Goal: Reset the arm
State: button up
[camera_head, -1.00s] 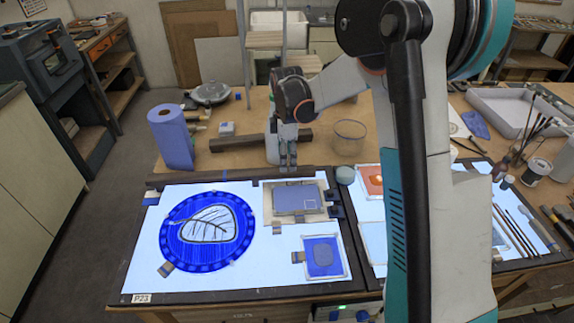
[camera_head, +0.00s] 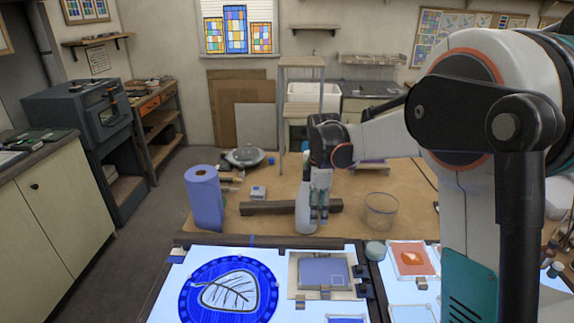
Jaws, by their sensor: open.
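My gripper (camera_head: 322,215) hangs pointing down over the wooden bench (camera_head: 282,185), in front of the dark wooden bar and behind the light table. Its fingers look empty, with a small gap between them. My arm comes in from the right side of the view and bends down at the wrist. On the lit panel (camera_head: 168,290) lies a round blue glass piece with a leaf outline (camera_head: 228,293). Beside it lies a blue-grey rectangular pane (camera_head: 323,272) on a beige backing, below the gripper in the picture and apart from it.
A blue paper roll (camera_head: 204,200) stands left of the dark bar (camera_head: 262,208). A clear glass bowl (camera_head: 381,211) and a small round jar (camera_head: 375,250) stand right of the gripper. An orange tile (camera_head: 411,260) lies at right. My arm hides the bench's right side.

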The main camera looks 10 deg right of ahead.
jog(key=s+r+m+t+b, duration=0.2)
jog(key=s+r+m+b, duration=0.15)
jog(key=s, duration=0.45)
jog(key=s+f+m+t+b, duration=0.2)
jog(key=s+m, duration=0.4)
jog(key=s, duration=0.4)
jog(key=s+f+m+t+b, duration=0.3)
jog(key=s+m, duration=0.3)
jog(key=s, duration=0.5)
jog(key=shift+d+f+b, duration=0.2)
jog(key=shift+d+b, duration=0.15)
jog(key=shift+b, duration=0.25)
